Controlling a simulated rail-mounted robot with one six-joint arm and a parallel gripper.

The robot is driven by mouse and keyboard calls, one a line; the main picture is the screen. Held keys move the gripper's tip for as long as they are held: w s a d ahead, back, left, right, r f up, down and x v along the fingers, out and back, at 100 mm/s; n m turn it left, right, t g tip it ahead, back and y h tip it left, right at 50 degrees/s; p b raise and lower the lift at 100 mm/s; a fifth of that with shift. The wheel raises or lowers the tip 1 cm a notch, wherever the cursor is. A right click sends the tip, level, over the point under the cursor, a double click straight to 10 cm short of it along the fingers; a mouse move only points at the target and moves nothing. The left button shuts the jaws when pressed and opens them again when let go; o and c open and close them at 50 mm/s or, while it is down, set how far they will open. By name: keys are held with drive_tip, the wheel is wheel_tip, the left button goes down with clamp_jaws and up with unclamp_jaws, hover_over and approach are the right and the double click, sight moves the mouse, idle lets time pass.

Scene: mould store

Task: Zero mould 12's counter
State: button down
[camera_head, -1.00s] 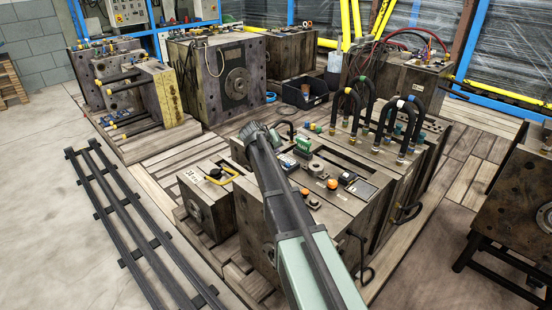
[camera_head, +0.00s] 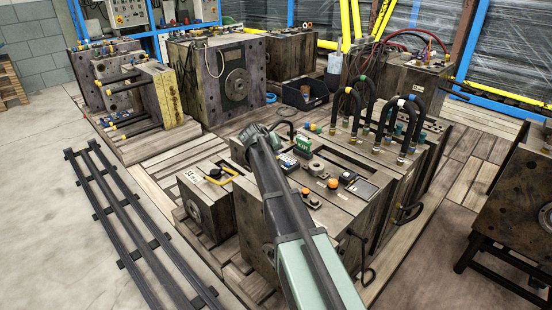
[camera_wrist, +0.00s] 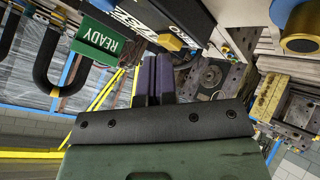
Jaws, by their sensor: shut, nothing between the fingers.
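In the wrist view, a black box with white lettering (camera_wrist: 155,14), seemingly the counter, fills the top middle, partly cut off. A small yellow part (camera_wrist: 170,42) sits on its near edge. A green plate reading READY (camera_wrist: 97,40) is to its left. My gripper (camera_wrist: 152,58) is shut and empty, its dark purple fingers side by side just below the black box; I cannot tell whether they touch it. In the head view, a dark box with a pale label (camera_head: 288,161) lies on the front mould (camera_head: 335,205) beside the green plate. My arm hides part of this mould, and no number 12 is legible.
Black curved hoses (camera_head: 365,110) rise behind the front mould's top. A small block with a yellow handle (camera_head: 205,205) stands left of it. A round grey fitting and orange knobs (camera_head: 332,184) are on top. Black rails (camera_head: 130,225) lie on open floor at left.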

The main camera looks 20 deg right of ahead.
drive_tip(key=shift+f, duration=0.15)
idle(0.3)
drive_tip(key=shift+r+p, duration=0.75)
drive_tip(key=shift+r, duration=0.1)
wheel_tip(320, 180, up, 5)
drive_tip(key=p, duration=0.5)
drive_tip(key=shift+r, duration=0.1)
